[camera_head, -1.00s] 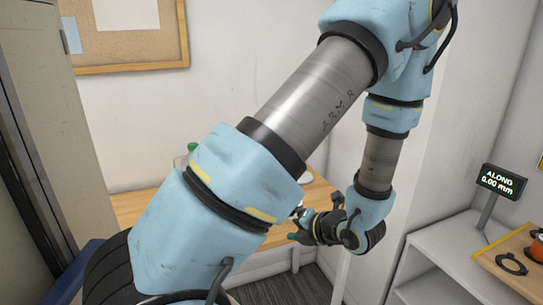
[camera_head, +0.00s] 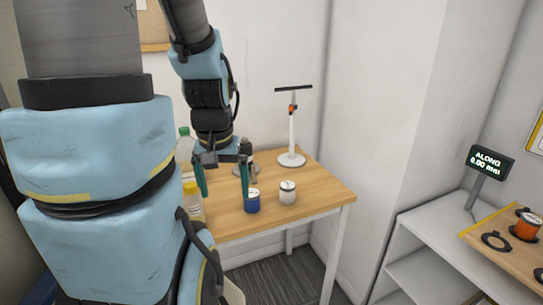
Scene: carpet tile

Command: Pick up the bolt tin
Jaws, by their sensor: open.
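On the wooden table, a blue tin (camera_head: 252,202) with a pale lid stands near the front, and a white tin (camera_head: 288,193) stands just right of it. I cannot read the labels, so I cannot tell which one is the bolt tin. My gripper (camera_head: 224,194) is open, with its two teal fingers pointing down over the table. Its right finger is just above and left of the blue tin in the picture. I see nothing held between the fingers. My upper arm hides the table's left part.
A stand (camera_head: 291,135) with a round white base is at the table's back. A green-capped bottle (camera_head: 185,146) and a yellow-capped bottle (camera_head: 192,200) are left of my gripper. An orange tin (camera_head: 527,226) sits on a board (camera_head: 498,256) on the right shelf. The table's right front is clear.

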